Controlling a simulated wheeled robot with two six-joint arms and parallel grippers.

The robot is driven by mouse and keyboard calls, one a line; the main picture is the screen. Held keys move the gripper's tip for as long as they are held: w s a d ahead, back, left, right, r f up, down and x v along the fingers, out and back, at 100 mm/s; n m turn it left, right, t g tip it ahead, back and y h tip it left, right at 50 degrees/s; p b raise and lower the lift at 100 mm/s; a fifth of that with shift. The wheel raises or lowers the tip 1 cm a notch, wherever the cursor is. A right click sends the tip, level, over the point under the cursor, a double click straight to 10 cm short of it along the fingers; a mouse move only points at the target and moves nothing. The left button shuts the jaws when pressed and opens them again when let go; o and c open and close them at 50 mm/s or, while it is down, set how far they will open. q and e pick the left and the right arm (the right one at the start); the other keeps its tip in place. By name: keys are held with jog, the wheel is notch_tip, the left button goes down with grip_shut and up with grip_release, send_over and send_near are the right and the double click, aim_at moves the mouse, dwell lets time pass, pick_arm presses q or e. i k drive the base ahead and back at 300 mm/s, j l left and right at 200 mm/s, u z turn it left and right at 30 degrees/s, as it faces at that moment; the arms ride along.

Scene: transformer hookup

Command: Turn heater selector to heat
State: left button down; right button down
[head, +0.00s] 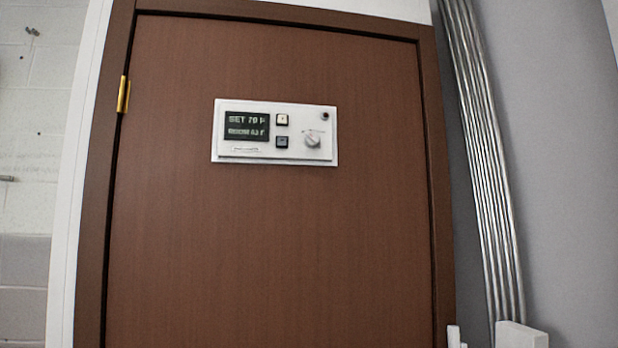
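The heater selector is a small pale round knob (312,140) on the right half of a white control panel (228,153). Small marks sit around the knob; its pointer and their lettering are too small to read surely. The panel's dark display (246,126) reads about "SET 70 F" above a blurred second line. A pale button (282,120) and a dark button (282,142) sit between display and knob. Nothing touches the knob. White pieces at the bottom right edge may be part of my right gripper, mostly cut off. My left gripper is not in view.
The panel is mounted on a brown wooden door (270,250) with a brass hinge (123,95) at left. Several vertical metal pipes (485,150) run along the grey wall at right. The space before the panel is clear.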

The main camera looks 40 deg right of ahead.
aim_at(312, 140)
jog(key=z, duration=1.45)
jog(key=l, duration=0.05)
